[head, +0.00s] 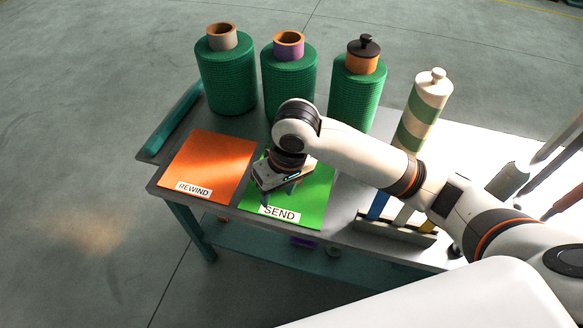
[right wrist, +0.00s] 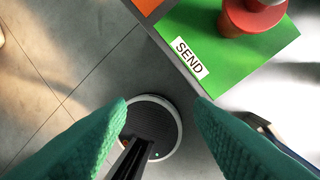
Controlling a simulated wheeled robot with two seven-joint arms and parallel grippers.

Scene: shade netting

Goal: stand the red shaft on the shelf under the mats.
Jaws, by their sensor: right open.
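My right gripper (head: 279,194) is over the green SEND mat (head: 312,205) in the head view, pointing down. In the right wrist view its two green fingers (right wrist: 160,108) are wide apart with nothing between them. A red round piece with a wide flange (right wrist: 243,18) stands on the green mat at the top of that view, cut off by the edge and clear of the fingers. I cannot tell whether it is the red shaft. The teal shelf (head: 268,246) under the mats shows partly below the table's front edge. My left gripper is out of view.
An orange REWIND mat (head: 212,160) lies left of the green one. Green netting rolls (head: 228,82) stand along the back, with a striped white-green roll (head: 423,108) to their right. A slotted holder (head: 395,228) stands at the front right. A purple piece (head: 303,242) is on the shelf.

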